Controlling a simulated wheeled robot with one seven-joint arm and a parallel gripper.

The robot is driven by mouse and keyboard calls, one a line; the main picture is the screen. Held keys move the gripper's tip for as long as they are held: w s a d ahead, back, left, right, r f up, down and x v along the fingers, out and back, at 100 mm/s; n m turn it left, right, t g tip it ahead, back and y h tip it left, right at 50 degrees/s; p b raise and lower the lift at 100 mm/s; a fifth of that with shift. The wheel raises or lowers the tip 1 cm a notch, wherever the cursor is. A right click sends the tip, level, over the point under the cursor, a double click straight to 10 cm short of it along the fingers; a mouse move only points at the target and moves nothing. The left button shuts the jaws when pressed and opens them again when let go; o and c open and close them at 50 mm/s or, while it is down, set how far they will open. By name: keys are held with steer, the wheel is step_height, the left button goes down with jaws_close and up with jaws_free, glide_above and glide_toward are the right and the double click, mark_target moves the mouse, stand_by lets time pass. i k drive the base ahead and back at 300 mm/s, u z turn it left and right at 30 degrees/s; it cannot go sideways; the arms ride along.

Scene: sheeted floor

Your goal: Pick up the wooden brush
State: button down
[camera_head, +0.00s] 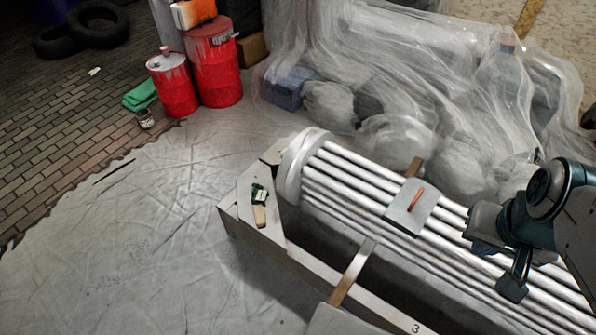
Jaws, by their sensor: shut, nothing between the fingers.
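What looks like the wooden brush (259,212) lies on the pale corner board at the left end of a long box-like frame. It has a light wooden part toward the bottom and a dark green and white part above; its details are small. My gripper (498,268) is at the right, over the white ribbed tubes, far to the right of the brush. It is shut and empty. Nothing covers the brush.
A plate with an orange handle (417,200) rests on the ribbed white radiator (345,175). A flat strip tool (351,275) lies across the frame's edge (300,262). Red drums (213,65) and plastic-wrapped items stand behind.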

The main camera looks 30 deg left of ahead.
mark_target(259, 214)
steer(key=z, duration=0.05)
steer(key=k, duration=0.3)
steer(key=u, duration=0.05)
steer(key=i, duration=0.3)
steer(key=u, duration=2.7)
steer(key=i, duration=1.85)
steer(key=z, duration=2.05)
